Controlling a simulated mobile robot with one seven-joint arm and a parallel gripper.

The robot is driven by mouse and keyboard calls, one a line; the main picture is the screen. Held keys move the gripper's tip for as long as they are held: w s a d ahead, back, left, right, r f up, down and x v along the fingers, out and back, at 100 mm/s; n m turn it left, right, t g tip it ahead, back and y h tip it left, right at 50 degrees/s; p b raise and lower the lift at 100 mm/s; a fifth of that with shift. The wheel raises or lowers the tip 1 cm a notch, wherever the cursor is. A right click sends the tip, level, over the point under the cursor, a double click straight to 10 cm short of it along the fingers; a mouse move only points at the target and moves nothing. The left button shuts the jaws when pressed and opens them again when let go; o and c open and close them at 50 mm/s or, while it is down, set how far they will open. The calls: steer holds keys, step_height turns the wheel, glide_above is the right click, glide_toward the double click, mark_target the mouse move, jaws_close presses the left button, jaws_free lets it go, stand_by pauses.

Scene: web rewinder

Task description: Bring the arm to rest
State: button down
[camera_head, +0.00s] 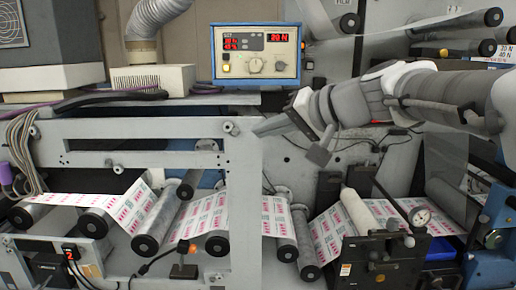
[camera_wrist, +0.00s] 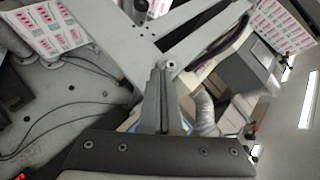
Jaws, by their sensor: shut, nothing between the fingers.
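My arm (camera_head: 430,95) comes in from the right in the head view, held nearly level in front of the machine. My gripper (camera_head: 262,128) is at its left end, below the control box and in front of the grey frame plate. In the wrist view my gripper (camera_wrist: 163,72) has its two fingers together with nothing between them. It appears clear of the web and rollers, though its exact gap to the frame plate is hard to tell.
A control box (camera_head: 256,54) with red displays stands above the gripper. The printed web (camera_head: 202,213) runs over several rollers below. A grey frame beam (camera_head: 130,128) lies to the left.

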steer(key=s+d+f+g+h+b, duration=0.1)
steer(key=s+d+f+h, duration=0.2)
steer(key=s+f, duration=0.4)
steer(key=s+d+f+g+h+b, duration=0.1)
steer(key=s+d+f, duration=0.4)
steer(key=f, duration=0.5)
steer(key=s+d+f+n+g+h+b, duration=0.1)
steer(key=s+d+f+h+b, duration=0.2)
steer(key=s+f, duration=0.6)
steer(key=s+d+h, duration=0.1)
steer(key=h, duration=0.1)
steer(key=shift+d+f+h, duration=0.25)
steer(key=shift+d+h, duration=0.05)
